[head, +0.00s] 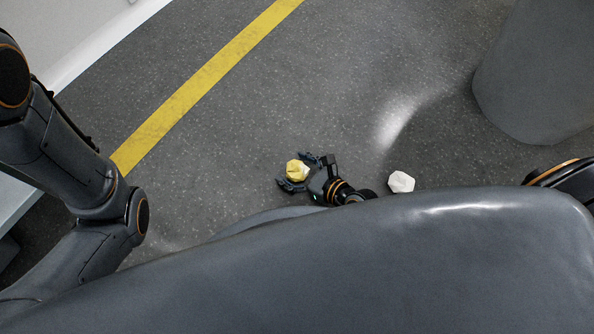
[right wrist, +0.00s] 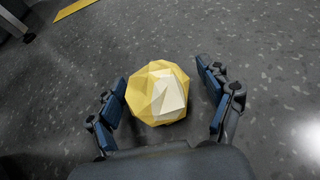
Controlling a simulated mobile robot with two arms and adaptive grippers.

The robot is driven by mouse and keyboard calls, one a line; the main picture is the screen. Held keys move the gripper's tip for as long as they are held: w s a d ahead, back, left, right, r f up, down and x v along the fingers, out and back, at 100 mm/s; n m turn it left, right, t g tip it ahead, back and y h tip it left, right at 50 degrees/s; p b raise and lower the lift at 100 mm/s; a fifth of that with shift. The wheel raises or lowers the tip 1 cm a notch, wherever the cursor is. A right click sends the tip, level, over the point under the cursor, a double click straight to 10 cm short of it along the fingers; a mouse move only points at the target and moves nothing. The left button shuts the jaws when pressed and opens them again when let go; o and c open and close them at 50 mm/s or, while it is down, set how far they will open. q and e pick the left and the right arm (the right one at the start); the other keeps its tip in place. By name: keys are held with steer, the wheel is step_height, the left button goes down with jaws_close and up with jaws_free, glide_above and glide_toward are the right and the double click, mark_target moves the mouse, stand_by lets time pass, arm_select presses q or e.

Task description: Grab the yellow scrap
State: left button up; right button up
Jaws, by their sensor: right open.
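The yellow scrap (head: 297,170) is a crumpled, faceted ball on the grey floor in the head view. It also shows in the right wrist view (right wrist: 157,93), with a pale patch on its upper side. My right gripper (head: 292,172) is open, with its fingers on either side of the scrap.
A white crumpled scrap (head: 401,182) lies on the floor right of my right gripper. A yellow floor stripe (head: 205,78) runs diagonally at the upper left. A grey rounded object (head: 535,75) stands at the upper right. The floor beyond the gripper is clear.

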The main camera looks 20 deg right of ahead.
steer(key=c, duration=0.9)
steer(key=shift+r, duration=0.1)
